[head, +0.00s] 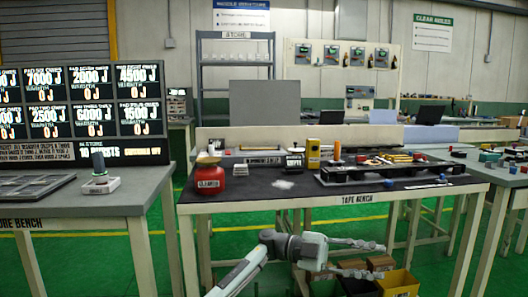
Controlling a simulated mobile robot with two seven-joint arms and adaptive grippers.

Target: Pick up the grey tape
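The tape bench (250,200) stands in front of me with a dark top. I cannot pick out the grey tape for certain among the small items on it. A small grey-white stack (240,170) sits beside the red labelled container (209,180), but I cannot tell what it is. My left gripper (384,260) is in front of the bench and below its top. Its two fingers are spread apart, pointing right, with nothing seen between them. My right gripper is out of view.
A long dark tray (390,177) with tools and parts fills the bench's right half. Yellow and dark bins (398,283) stand below. Another bench (95,205) with a display board is at left.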

